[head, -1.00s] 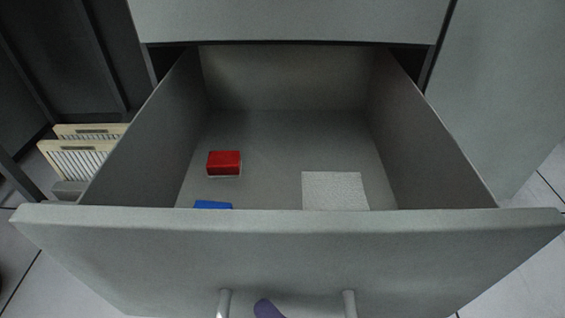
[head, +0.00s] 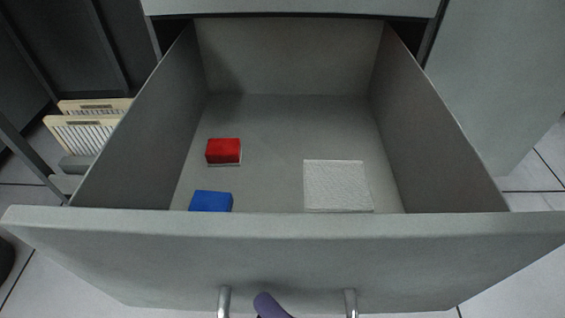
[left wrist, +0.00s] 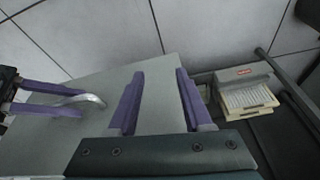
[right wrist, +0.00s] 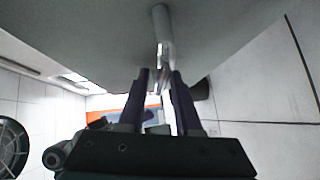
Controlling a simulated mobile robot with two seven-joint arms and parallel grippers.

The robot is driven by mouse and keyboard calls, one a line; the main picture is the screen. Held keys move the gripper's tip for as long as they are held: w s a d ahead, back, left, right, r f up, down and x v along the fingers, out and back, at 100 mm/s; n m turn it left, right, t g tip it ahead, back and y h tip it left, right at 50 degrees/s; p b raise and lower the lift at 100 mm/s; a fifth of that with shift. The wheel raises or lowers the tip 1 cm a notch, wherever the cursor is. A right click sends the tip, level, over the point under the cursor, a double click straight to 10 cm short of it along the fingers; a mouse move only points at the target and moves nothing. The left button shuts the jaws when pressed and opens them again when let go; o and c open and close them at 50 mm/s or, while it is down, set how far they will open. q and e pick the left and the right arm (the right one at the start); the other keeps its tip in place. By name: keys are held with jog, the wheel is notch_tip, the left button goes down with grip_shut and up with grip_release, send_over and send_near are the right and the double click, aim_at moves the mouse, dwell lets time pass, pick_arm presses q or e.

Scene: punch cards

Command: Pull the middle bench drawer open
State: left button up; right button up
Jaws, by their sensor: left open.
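The grey bench drawer (head: 110,245) is pulled well out in the head view, with its inside showing. Its handle (head: 350,303) is on the front face, cut off by the lower picture edge. My right gripper (right wrist: 160,75) is shut on the handle (right wrist: 161,25), whose bar runs between its fingertips; one purple finger shows in the head view (head: 268,305). The left wrist view shows the curved handle (left wrist: 90,98) between the right gripper's purple fingers. My left gripper (left wrist: 160,73) is open and empty beside the drawer front, and is outside the head view.
The drawer holds a red block (head: 224,151), a blue block (head: 211,201) and a white textured square (head: 337,185). Cream card racks (head: 82,135) stand left of the drawer, also in the left wrist view (left wrist: 245,90). Tiled floor lies around the drawer front.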

jog(key=shift+o, duration=0.7)
jog(key=shift+s+d, duration=0.2)
jog(key=shift+s, duration=0.05)
jog(key=p+v, duration=0.3)
jog(key=v, duration=0.6)
jog(key=shift+s, duration=0.15)
jog(key=shift+d, duration=0.1)
